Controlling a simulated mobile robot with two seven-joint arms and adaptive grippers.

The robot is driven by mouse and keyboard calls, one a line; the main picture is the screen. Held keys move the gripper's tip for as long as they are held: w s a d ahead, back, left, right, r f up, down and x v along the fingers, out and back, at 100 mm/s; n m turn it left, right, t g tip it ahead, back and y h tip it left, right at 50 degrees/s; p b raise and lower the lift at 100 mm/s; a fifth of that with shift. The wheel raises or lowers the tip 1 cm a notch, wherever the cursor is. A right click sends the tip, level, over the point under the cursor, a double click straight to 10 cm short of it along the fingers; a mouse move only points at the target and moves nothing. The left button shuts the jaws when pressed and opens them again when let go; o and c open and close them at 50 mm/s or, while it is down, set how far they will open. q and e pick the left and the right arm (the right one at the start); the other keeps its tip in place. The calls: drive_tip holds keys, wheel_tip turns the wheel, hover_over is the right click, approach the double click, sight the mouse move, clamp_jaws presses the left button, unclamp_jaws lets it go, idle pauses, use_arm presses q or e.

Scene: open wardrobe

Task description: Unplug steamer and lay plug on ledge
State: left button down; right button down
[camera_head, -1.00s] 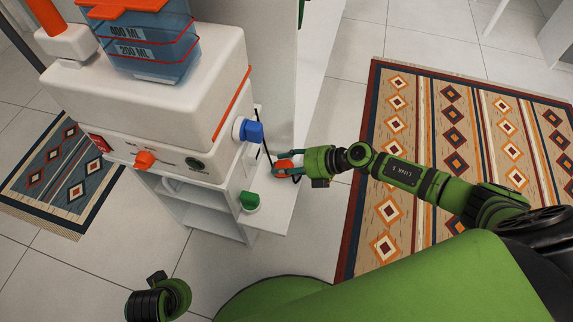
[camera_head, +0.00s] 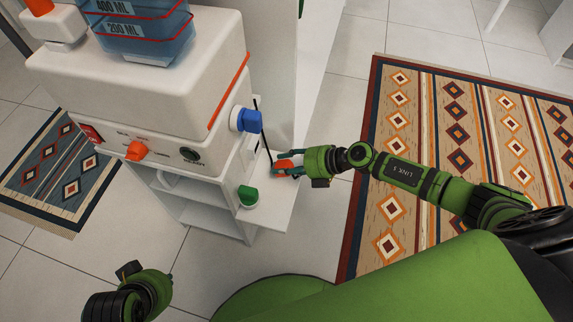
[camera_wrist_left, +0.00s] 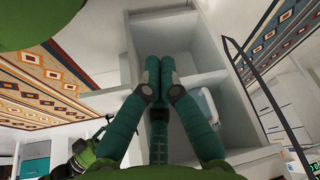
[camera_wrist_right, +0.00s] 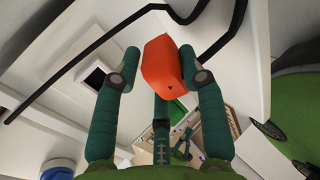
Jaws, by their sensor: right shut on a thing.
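The white steamer (camera_head: 150,75), with a blue tank and orange and blue knobs, stands at upper left in the head view. My right gripper (camera_head: 284,168) is at its right side, low over the white ledge (camera_head: 270,210). It is shut on the orange plug (camera_wrist_right: 163,66), which sits between its fingers in the right wrist view. A black cord (camera_wrist_right: 85,65) runs by the plug. I cannot tell whether the plug touches the ledge. My left gripper (camera_wrist_left: 158,72) is shut and empty, its fingertips together before the white shelves.
A green round knob (camera_head: 248,196) sits on the ledge's left part. Open white shelves (camera_head: 200,205) lie below the steamer. A dark square in a white frame (camera_wrist_right: 94,77) shows beside the plug. A patterned rug (camera_head: 450,130) and tiled floor lie to the right.

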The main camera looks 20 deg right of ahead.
drive_tip(key=shift+f+b, duration=0.65)
drive_tip(key=shift+b, duration=0.1)
use_arm(q)
drive_tip(key=w+d+r+t+h, duration=0.1)
drive_tip(key=w+d+r+t, duration=0.3)
drive_tip(key=w, duration=0.5)
drive_tip(key=shift+w+r+m+t+h+b, duration=0.3)
drive_tip(key=shift+r+m+t+h, duration=0.1)
drive_tip(key=shift+r+t, duration=1.1)
use_arm(e)
drive_tip(key=shift+f, duration=0.3)
drive_tip(key=shift+c, duration=1.6)
unclamp_jaws()
